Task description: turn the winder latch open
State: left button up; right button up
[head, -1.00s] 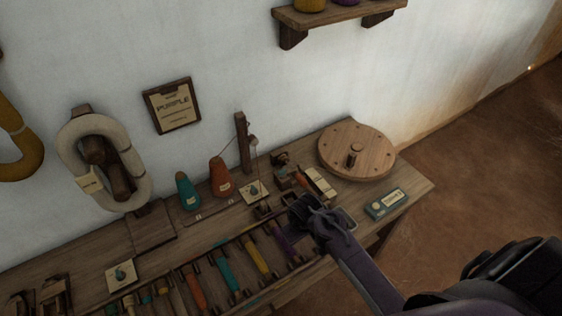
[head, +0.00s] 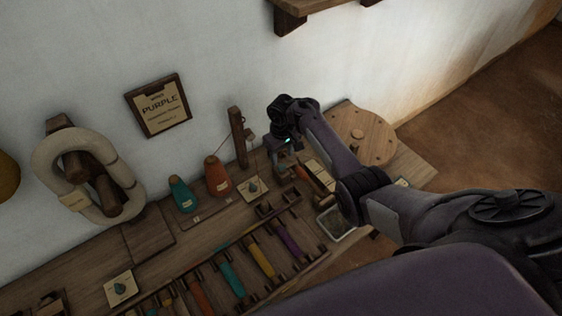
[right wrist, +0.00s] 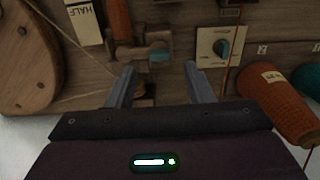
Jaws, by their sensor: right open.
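My right gripper (head: 282,162) reaches down over the back of the bench, beside the winder parts. In the right wrist view its two fingers (right wrist: 160,72) are apart with nothing between their tips. A small wooden block with a grey-blue end (right wrist: 150,50), which looks like the winder latch, lies just beyond the fingertips, roughly in line with the gap. I see no contact. In the head view the gripper mostly hides this block. My left gripper is out of view.
A round wooden wheel (head: 365,135) stands on the bench at the right, partly behind my arm. Orange (head: 217,176) and teal (head: 182,195) cones stand left of the gripper, near a wooden post (head: 238,138). Several colored bobbins (head: 262,260) lie in a front rack.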

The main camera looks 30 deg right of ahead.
aim_at(282, 165)
jog(key=f, duration=0.2)
jog(key=f+b, duration=0.1)
jog(key=f, duration=0.1)
jog(key=shift+w+f, duration=0.2)
jog(key=shift+f, duration=0.5)
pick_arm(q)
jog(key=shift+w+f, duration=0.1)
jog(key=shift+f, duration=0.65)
pick_arm(e)
jog(key=c, duration=1)
